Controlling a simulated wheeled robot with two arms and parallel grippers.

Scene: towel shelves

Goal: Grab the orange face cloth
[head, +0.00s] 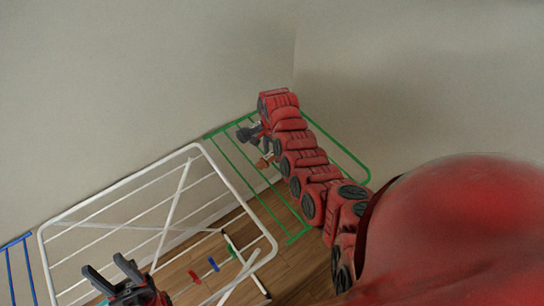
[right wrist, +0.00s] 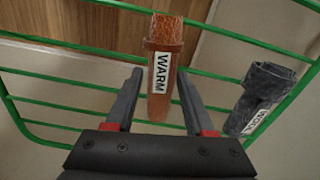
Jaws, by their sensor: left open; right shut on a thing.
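The orange face cloth (right wrist: 161,62) hangs folded over a green rack bar in the right wrist view, with a white label reading "WARM". A small orange part of it shows in the head view (head: 262,163). My right gripper (right wrist: 160,88) has one finger on each side of the cloth and is shut on it; in the head view this gripper (head: 258,147) is small at the green rack. My left gripper (head: 115,270) is open and empty at the lower left of the head view, in front of the white rack.
A dark grey cloth (right wrist: 262,98) with a label hangs to the right on the green rack (right wrist: 85,87). A white drying rack (head: 148,165) stands left of the green one, with coloured clips low down. A blue rack (head: 10,262) is at the far left. Walls close in behind.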

